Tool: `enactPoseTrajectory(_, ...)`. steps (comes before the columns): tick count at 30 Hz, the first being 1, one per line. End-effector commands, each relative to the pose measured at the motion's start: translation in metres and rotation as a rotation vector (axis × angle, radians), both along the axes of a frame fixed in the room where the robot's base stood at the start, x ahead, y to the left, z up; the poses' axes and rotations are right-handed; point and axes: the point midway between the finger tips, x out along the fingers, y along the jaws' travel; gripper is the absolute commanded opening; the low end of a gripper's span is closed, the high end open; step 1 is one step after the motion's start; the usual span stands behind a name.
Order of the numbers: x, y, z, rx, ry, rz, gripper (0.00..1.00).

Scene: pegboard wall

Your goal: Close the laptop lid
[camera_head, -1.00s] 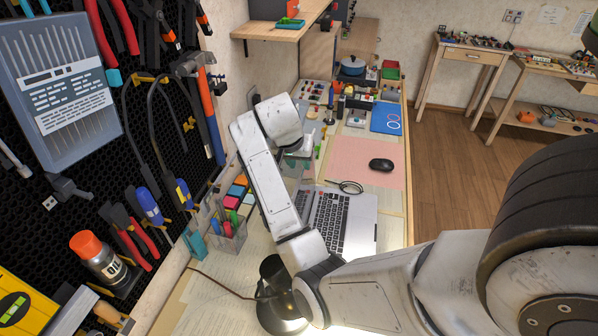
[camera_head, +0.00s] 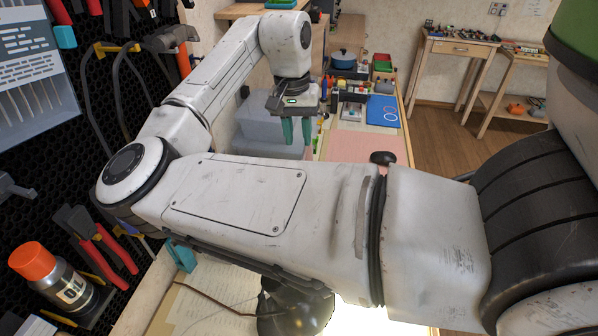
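My gripper (camera_head: 297,140) points down at the upper middle of the head view, above the back part of the desk. Its two teal fingers are apart with a gap between them, and nothing shows between them. The laptop's keyboard is hidden behind my arm, which crosses the picture. A pale grey panel-like surface (camera_head: 262,132) shows just left of and behind the fingers. I cannot tell whether it is the laptop's raised lid, nor whether the fingers touch it.
A black mouse (camera_head: 382,157) lies by the pink mat (camera_head: 352,147). A black lamp-like object (camera_head: 295,308) stands in front. A tool-hung pegboard (camera_head: 50,165) bounds the left side.

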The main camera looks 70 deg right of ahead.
Motion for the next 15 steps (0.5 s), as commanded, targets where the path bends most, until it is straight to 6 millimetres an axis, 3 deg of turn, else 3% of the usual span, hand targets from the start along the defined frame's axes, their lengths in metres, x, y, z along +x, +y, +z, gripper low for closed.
enactPoseTrajectory(5, -0.001, 0.001, -0.016, 0.005, 0.003, 0.004, 0.31)
enactPoseTrajectory(15, -0.007, 0.000, -0.076, 0.004, 0.001, 0.001, 0.31)
